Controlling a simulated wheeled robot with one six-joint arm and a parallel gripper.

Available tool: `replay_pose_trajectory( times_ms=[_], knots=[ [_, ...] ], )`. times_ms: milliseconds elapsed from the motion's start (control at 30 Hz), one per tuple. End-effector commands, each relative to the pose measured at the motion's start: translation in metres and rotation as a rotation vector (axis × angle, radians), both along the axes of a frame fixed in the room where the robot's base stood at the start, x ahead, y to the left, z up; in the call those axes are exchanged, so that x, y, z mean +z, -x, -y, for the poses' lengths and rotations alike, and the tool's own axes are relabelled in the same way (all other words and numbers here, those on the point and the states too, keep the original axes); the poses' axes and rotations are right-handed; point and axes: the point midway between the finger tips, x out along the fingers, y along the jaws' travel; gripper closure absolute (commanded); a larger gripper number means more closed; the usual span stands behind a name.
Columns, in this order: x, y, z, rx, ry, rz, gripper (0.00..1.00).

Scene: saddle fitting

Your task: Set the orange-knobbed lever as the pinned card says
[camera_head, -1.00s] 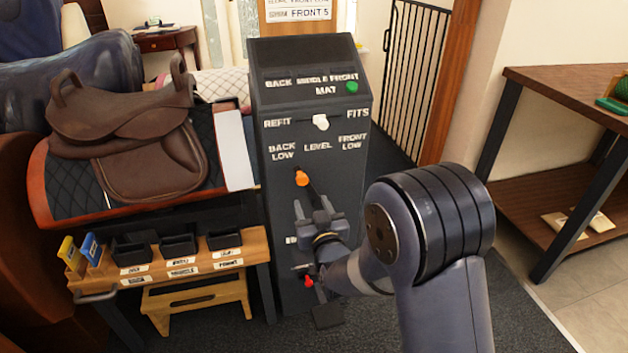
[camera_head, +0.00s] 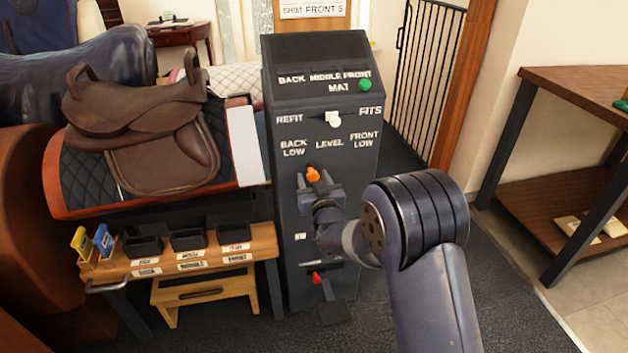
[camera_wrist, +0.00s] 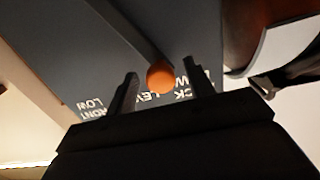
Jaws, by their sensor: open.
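The orange knob (camera_head: 313,175) of the lever is on the front of the dark console, below the words BACK LOW, LEVEL and FRONT LOW. It sits between BACK LOW and LEVEL. My gripper (camera_head: 318,188) is open just below the knob in the head view. In the wrist view the orange knob (camera_wrist: 161,76) shows between and just beyond the two open fingers (camera_wrist: 160,85); I cannot tell if they touch it. The pinned card (camera_head: 312,10) at the top is cut off by the picture edge; its lowest line reads SHIM FRONT 5.
The console (camera_head: 285,220) also carries a green knob (camera_head: 365,85), a white REFIT/FITS knob (camera_head: 333,118) and a red knob (camera_head: 316,278) low down. A brown saddle (camera_head: 150,130) on a stand and a wooden bench (camera_head: 262,240) with black bins are at left. A table (camera_head: 570,85) stands at right.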

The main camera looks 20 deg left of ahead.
Motion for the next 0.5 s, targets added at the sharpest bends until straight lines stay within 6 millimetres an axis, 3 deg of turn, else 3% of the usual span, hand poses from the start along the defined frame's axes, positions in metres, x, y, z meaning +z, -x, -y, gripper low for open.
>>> replay_pose_trajectory(
  times_ms=[67, 500],
  knots=[
    [0.0001, 0.0, 0.0001, 0.0, 0.0, 0.0, 0.51],
    [0.0002, 0.0003, 0.0002, 0.0, -0.001, 0.001, 0.87]
  ],
)
